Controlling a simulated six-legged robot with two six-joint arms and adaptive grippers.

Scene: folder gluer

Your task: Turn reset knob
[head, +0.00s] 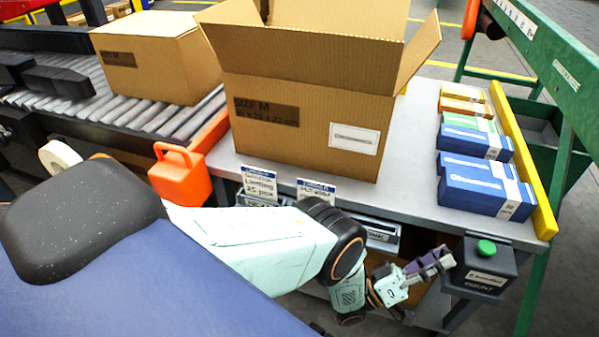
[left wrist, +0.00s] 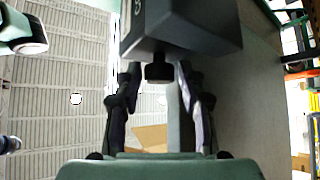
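A dark control box (head: 482,267) with a green button on top and a label reading COUNT is fixed at the right front corner of the bench. In the left wrist view the box (left wrist: 185,28) fills the top, and a small black knob (left wrist: 159,68) sticks out of it towards my gripper. My left gripper (head: 436,262) is at the left side of the box. In the left wrist view its two fingers (left wrist: 159,76) stand apart on either side of the knob, with a visible gap on each side. The knob is hidden in the head view. My right gripper is not in view.
An open cardboard box (head: 300,120) stands on the grey bench (head: 405,190). Blue cartons (head: 480,185) and smaller ones line its right side beside a yellow rail (head: 525,165). An orange jug (head: 180,175) and a roller conveyor (head: 130,110) are at the left.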

